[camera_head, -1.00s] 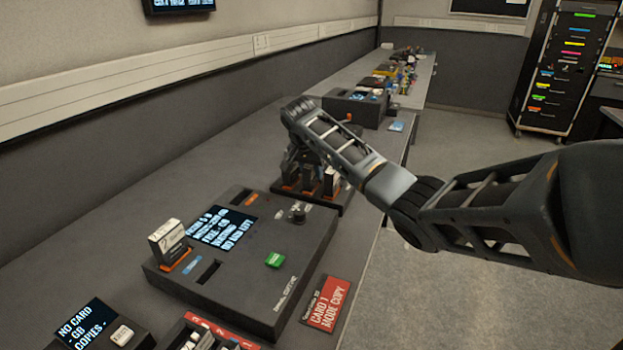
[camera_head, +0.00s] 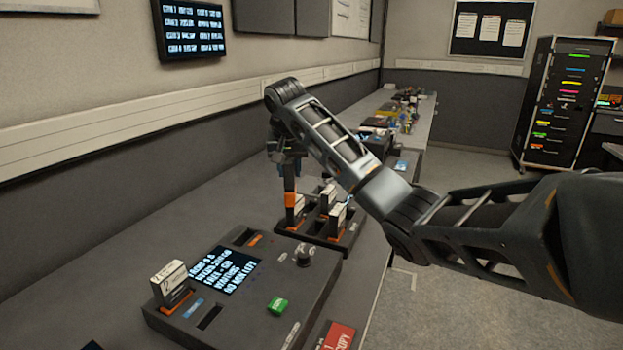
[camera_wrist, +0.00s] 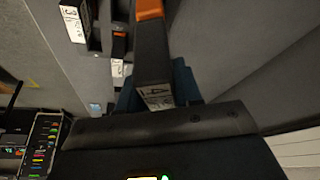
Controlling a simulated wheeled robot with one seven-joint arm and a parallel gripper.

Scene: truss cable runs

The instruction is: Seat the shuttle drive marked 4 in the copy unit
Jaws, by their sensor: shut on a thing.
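My gripper (camera_head: 287,165) is shut on a dark drive (camera_head: 290,186) with an orange end, held upright above the drive rack. In the wrist view the drive (camera_wrist: 152,55) sits between the blue fingers, and its white label seems to read 4. The copy unit (camera_head: 290,300) lies to the near left of my gripper, with a lit screen, a green button and a knob. A drive marked 2 (camera_head: 168,283) stands in its left slot. A dark slot (camera_head: 209,318) beside it looks empty. Another slot (camera_head: 240,237) lies at its far edge.
The rack (camera_head: 340,238) under my gripper holds several white-labelled drives standing close together. A red card (camera_head: 338,336) lies by the unit's near right corner. More equipment stands farther along the bench. The bench left of the rack is clear.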

